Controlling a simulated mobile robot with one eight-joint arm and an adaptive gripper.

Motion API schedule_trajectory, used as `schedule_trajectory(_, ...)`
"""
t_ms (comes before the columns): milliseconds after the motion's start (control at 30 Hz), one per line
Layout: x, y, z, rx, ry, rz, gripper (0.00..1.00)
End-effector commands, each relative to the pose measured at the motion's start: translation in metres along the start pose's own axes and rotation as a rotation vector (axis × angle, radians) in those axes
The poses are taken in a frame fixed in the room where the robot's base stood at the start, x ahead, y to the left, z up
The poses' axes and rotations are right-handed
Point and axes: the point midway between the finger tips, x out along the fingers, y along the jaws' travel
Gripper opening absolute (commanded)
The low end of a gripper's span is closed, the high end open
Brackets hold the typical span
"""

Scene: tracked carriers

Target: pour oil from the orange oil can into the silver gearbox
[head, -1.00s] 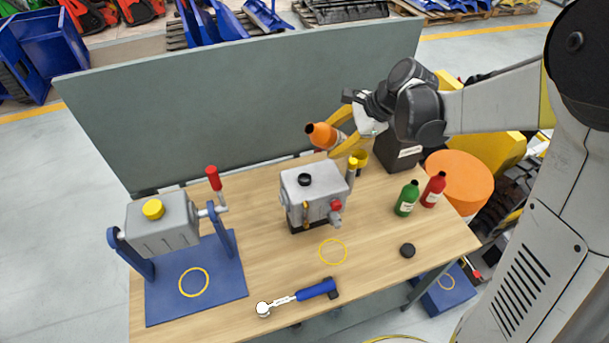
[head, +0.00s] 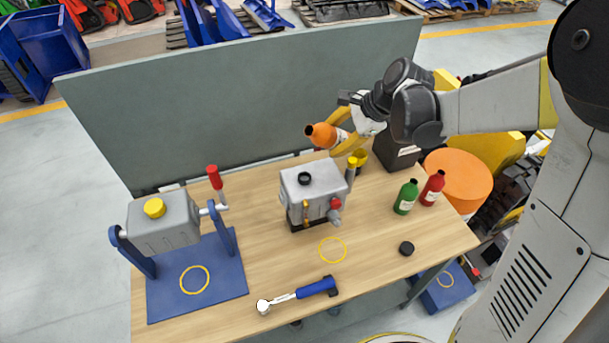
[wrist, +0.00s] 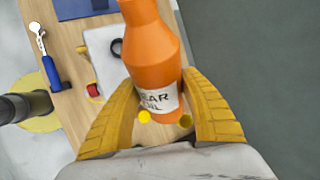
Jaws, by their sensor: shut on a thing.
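The orange oil can (head: 323,134) is held in my gripper (head: 347,137) above the table, tilted with its dark open mouth pointing to the left. In the wrist view, the yellow fingers of my gripper (wrist: 162,115) close around the lower part of the oil can (wrist: 153,55), over its white label. The silver gearbox (head: 309,194) stands upright on the table, below and slightly left of the can. It has a black ring on its top, a yellow cap at its right rear and a red knob on its front. The gearbox top (wrist: 108,50) is partly hidden by the can in the wrist view.
A grey tank on a blue stand (head: 165,228) is at the left. A green bottle (head: 406,198) and red bottle (head: 432,188) stand at the right. A black cap (head: 406,248) and blue-handled wrench (head: 300,295) lie in front. A grey panel (head: 250,90) rises behind the table.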

Motion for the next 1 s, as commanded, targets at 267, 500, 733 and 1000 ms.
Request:
schedule_trajectory(267,-0.0002,-0.0004,-0.0005,-0.012,0.018,-0.005,0.09)
schedule_trajectory(500,0.0005,-0.0006,-0.002,-0.021,0.035,-0.009,0.09)
schedule_trajectory(733,0.0004,-0.0007,-0.0028,-0.031,0.05,-0.013,0.09)
schedule_trajectory(1000,0.0004,-0.001,-0.0043,-0.042,0.069,-0.018,0.09)
